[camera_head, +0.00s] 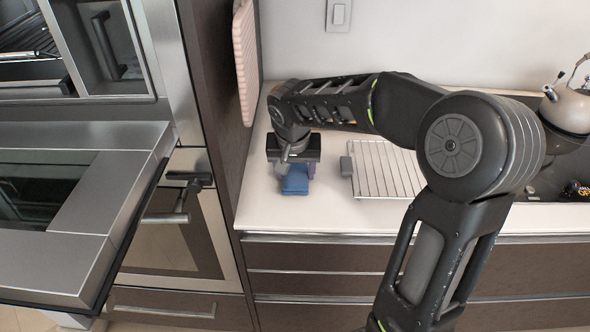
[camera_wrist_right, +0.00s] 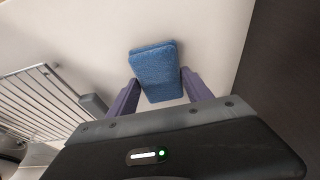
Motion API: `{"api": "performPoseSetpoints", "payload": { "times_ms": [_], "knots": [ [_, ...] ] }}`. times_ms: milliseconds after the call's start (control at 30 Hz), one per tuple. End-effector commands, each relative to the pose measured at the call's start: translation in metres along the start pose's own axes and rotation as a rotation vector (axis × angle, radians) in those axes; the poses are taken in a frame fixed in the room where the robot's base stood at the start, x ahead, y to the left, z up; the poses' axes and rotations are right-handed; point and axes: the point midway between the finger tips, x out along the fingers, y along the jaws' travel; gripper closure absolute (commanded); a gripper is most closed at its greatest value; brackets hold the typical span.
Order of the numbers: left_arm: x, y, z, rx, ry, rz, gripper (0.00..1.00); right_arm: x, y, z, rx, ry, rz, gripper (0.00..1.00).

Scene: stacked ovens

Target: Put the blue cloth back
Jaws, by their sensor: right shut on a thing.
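The folded blue cloth (camera_head: 295,181) is at the left end of the white counter, just below my right gripper (camera_head: 297,172). In the right wrist view the blue cloth (camera_wrist_right: 157,72) lies between the two purple fingers of my right gripper (camera_wrist_right: 160,92), which is shut on it. I cannot tell whether the cloth still touches the counter. Part of the cloth is hidden behind the gripper in the head view. My left gripper is not in view.
A wire rack (camera_head: 385,170) with a grey handle lies on the counter to the right of the cloth. An oven door (camera_head: 75,210) stands open at the left. A pink ribbed board (camera_head: 245,60) is against the tall cabinet side. A kettle (camera_head: 568,105) stands at the far right.

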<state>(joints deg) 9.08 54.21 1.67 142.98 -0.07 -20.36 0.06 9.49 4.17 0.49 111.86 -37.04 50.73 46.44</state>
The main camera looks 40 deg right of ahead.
Motion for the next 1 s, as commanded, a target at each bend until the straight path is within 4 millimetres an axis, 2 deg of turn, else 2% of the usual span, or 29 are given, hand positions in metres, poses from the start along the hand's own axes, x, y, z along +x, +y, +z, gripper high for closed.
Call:
{"api": "performPoseSetpoints", "payload": {
  "times_ms": [167, 200, 433, 833, 1000],
  "knots": [
    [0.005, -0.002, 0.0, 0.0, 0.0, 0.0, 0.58, 0.004, 0.0, 0.001, 0.0, 0.0, 0.0, 0.8],
    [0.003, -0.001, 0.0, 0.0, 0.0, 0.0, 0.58, 0.003, 0.0, 0.001, 0.0, 0.0, 0.0, 0.39],
    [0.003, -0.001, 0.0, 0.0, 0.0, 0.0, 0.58, 0.002, 0.0, 0.001, 0.0, 0.0, 0.0, 0.2],
    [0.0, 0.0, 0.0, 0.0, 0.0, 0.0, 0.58, -0.004, 0.0, -0.001, 0.0, 0.001, -0.001, 0.2],
    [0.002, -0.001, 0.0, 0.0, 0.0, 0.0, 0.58, -0.027, -0.001, -0.001, -0.001, 0.004, -0.002, 0.2]
  ]
}}
